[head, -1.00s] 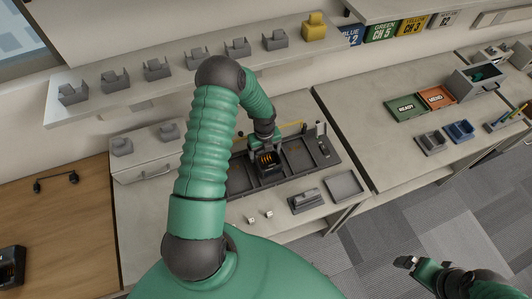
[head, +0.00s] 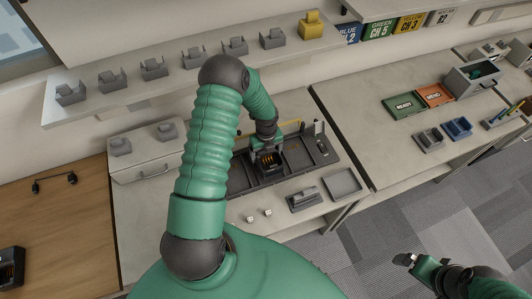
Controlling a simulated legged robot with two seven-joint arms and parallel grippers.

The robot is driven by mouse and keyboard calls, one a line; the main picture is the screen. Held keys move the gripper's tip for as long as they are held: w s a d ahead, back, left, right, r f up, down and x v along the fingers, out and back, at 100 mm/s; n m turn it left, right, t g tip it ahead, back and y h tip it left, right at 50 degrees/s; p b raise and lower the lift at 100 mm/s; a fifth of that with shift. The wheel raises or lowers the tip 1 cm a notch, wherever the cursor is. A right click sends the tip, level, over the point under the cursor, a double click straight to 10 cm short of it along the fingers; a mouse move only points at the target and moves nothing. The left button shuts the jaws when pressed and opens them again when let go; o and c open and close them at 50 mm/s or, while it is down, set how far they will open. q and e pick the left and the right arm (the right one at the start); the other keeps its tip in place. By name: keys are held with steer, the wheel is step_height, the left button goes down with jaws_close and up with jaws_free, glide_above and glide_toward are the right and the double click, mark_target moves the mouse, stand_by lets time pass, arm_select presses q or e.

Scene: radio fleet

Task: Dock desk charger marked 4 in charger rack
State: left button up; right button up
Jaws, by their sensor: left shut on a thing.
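My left gripper (head: 272,147) is shut on a black desk charger (head: 268,162) with orange marks in its slots. The charger is at the dark charger rack (head: 239,183), over or in a middle bay; I cannot tell whether it is fully seated. The mark on this charger is too small to read. My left arm hides the left part of the rack. My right gripper (head: 408,262) is at the lower right over the floor, well away from the rack; its jaws are too small to judge.
Grey cradles (head: 154,68) and a yellow one (head: 312,25) line the shelf. Another black charger (head: 11,267) is at far left. The right bench has READY (head: 405,107) and orange trays.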

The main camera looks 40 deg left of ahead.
mark_target(267, 158)
arm_select(q)
steer(key=shift+d+f, duration=0.1)
steer(key=shift+d+f+b, duration=0.2)
steer(key=shift+f+b, duration=0.15)
steer(key=shift+f, duration=0.05)
steer(key=shift+a+f, duration=0.1)
steer(key=shift+f, duration=0.1)
steer(key=shift+a+f+b, duration=0.1)
steer(key=shift+f+b, duration=0.25)
steer(key=shift+f, duration=0.1)
steer(key=shift+f+b, duration=0.4)
steer(key=shift+r, duration=0.1)
steer(key=shift+r+p, duration=1.25)
steer(key=shift+r, duration=0.15)
